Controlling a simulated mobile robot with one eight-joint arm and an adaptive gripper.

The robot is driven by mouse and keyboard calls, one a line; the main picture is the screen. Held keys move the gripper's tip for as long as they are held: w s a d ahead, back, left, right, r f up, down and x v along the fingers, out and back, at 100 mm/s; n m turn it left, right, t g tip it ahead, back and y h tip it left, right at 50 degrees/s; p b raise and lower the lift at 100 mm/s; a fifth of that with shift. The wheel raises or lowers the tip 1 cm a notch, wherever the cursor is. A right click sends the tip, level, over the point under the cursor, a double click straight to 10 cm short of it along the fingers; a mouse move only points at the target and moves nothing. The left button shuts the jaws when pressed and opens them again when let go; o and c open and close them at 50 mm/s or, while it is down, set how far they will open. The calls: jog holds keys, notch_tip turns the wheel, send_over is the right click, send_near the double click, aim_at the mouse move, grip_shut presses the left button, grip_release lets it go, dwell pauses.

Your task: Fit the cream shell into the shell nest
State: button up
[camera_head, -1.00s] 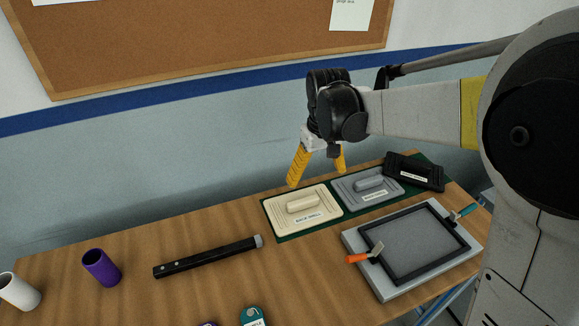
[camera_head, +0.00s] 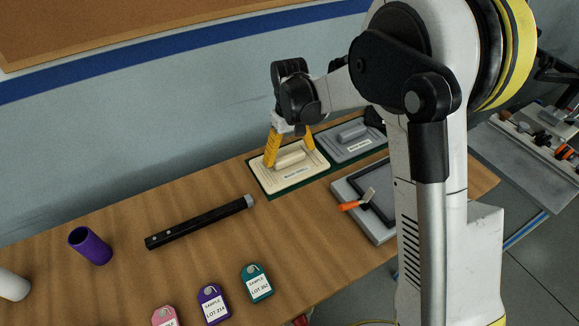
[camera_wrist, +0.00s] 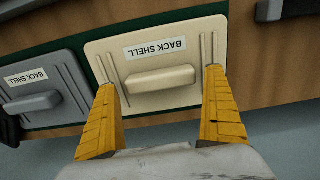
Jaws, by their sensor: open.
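The cream shell (camera_head: 290,177) lies on the green mat (camera_head: 264,184) at the back of the table, with a raised grip bar (camera_head: 290,158) on top. In the wrist view the cream shell (camera_wrist: 158,77) carries a "BACK SHELL" label. My gripper (camera_head: 289,155) is open above it. In the wrist view its yellow fingers (camera_wrist: 160,92) stand on either side of the grip bar, apart from it. The shell nest is probably the grey tray with a black frame (camera_head: 369,204), partly hidden by my arm.
A grey shell (camera_head: 352,146) lies beside the cream one, to its right. An orange-handled clamp (camera_head: 355,203) sits on the tray's edge. A black bar (camera_head: 200,222), a purple cup (camera_head: 90,246), a white cup (camera_head: 12,285) and several sample tags (camera_head: 257,284) lie on the table.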

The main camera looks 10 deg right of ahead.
notch_tip(320, 180, down, 2)
jog(key=shift+r, duration=0.1)
jog(key=shift+c, duration=0.3)
jog(key=c, duration=1)
jog(key=shift+c, duration=0.2)
